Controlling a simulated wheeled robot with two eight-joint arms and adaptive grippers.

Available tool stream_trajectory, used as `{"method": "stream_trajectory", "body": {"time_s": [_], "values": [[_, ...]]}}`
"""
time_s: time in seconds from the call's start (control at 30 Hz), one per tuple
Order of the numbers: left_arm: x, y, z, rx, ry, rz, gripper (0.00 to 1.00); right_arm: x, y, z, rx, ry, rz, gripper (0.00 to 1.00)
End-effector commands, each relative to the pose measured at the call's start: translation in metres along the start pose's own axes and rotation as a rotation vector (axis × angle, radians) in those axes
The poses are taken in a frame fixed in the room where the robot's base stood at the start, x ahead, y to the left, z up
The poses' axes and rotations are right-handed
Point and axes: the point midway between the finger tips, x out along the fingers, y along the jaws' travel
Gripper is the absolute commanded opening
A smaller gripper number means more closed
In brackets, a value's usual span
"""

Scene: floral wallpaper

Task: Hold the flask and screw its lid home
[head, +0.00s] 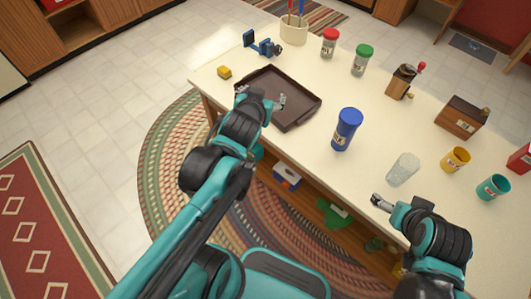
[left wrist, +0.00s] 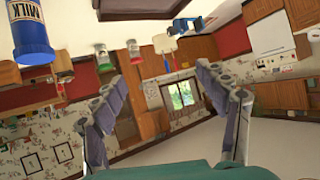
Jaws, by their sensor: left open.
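The blue flask (head: 346,129) stands upright on the table, right of the brown tray, with a blue lid on its top. I cannot tell how tightly the lid sits. In the left wrist view the flask (left wrist: 29,40) shows at the upper left, upside down in the picture, with a label reading MILK. My left gripper (head: 262,97) is over the tray, left of the flask; its fingers (left wrist: 158,82) are spread with nothing between them. My right gripper (head: 379,201) is by the table's front edge, below the clear glass, apart from the flask. Its finger gap is not clear.
The brown tray (head: 296,116) lies beneath my left gripper. A clear glass (head: 402,170) stands between the flask and a yellow mug (head: 456,159). Red-lidded (head: 329,43) and green-lidded (head: 362,60) jars stand behind. The table around the flask is clear.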

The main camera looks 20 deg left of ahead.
Motion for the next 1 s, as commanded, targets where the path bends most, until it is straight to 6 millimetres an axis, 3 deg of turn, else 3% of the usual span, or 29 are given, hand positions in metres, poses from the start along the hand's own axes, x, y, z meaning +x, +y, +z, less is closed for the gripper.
{"method": "stream_trajectory", "body": {"time_s": [0.03,0.1,0.2,0.3,0.47,1.0], "values": [[-0.014,0.007,0.030,0.004,-0.091,0.027,0.74,0.000,0.000,0.000,0.000,0.000,0.000,0.90],[-0.031,0.018,0.066,0.016,-0.207,0.072,0.74,0.000,0.000,0.000,0.000,0.000,0.000,0.90],[-0.051,0.032,0.102,0.036,-0.325,0.136,0.74,0.000,0.000,0.000,0.000,0.000,0.000,0.90],[-0.066,0.042,0.123,0.050,-0.394,0.182,0.74,0.000,0.000,0.000,0.000,0.000,0.000,0.90],[-0.074,0.047,0.134,0.060,-0.432,0.211,0.74,0.000,0.000,0.000,0.000,0.000,0.000,0.90],[-0.073,0.047,0.134,0.059,-0.430,0.209,0.74,0.000,0.000,0.000,0.000,0.000,0.000,0.90]]}}
